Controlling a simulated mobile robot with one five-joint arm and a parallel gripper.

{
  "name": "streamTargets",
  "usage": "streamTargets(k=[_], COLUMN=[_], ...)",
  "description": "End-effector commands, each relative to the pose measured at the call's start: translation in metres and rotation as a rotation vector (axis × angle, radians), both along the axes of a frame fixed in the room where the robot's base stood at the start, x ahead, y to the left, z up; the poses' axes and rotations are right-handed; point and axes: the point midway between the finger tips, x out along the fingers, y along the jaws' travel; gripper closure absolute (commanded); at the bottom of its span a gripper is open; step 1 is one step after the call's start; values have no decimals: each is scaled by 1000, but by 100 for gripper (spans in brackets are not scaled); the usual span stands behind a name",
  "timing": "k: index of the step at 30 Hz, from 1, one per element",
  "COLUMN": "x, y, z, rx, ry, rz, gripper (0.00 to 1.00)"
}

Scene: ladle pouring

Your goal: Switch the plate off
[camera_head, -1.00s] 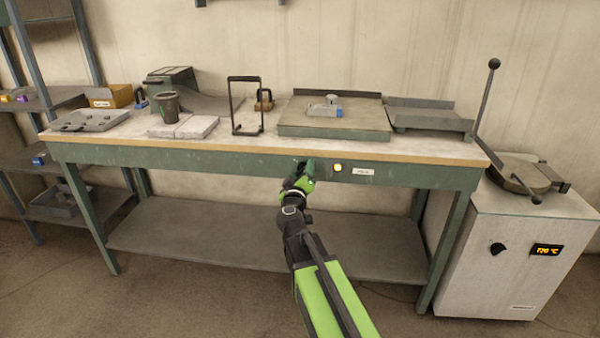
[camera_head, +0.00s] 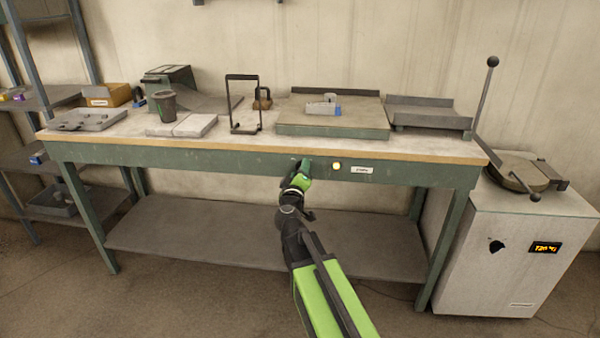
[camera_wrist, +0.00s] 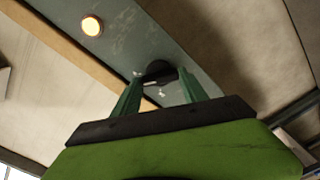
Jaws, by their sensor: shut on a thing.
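My gripper (camera_head: 303,172) is at the green front rail of the workbench, left of a small lit lamp (camera_head: 336,167). In the wrist view my gripper (camera_wrist: 160,92) has its two green fingers on either side of a dark round knob (camera_wrist: 158,71), shut on it. In the head view the gripper mostly hides the knob. The lamp also glows warm yellow in the wrist view (camera_wrist: 91,26). A white label (camera_head: 362,170), too small to read, is right of the lamp. The flat plate (camera_head: 290,128) lies on the bench above, with a small grey block on it.
The workbench (camera_head: 240,149) also carries a wire stand (camera_head: 243,104), a dark cup (camera_head: 164,104), pale slabs (camera_head: 182,126) and a grey tray (camera_head: 430,115). A white cabinet (camera_head: 480,260) with its own dark knob and lit display stands at the right. A lower shelf (camera_head: 180,235) is under the bench.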

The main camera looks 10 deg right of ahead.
Motion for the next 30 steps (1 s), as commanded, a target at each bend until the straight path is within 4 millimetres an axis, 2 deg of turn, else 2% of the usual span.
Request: streamTargets(k=[30], x=[-1], y=[4], z=[-6], rx=[-905], ry=[295], rz=[5], gripper=[90])
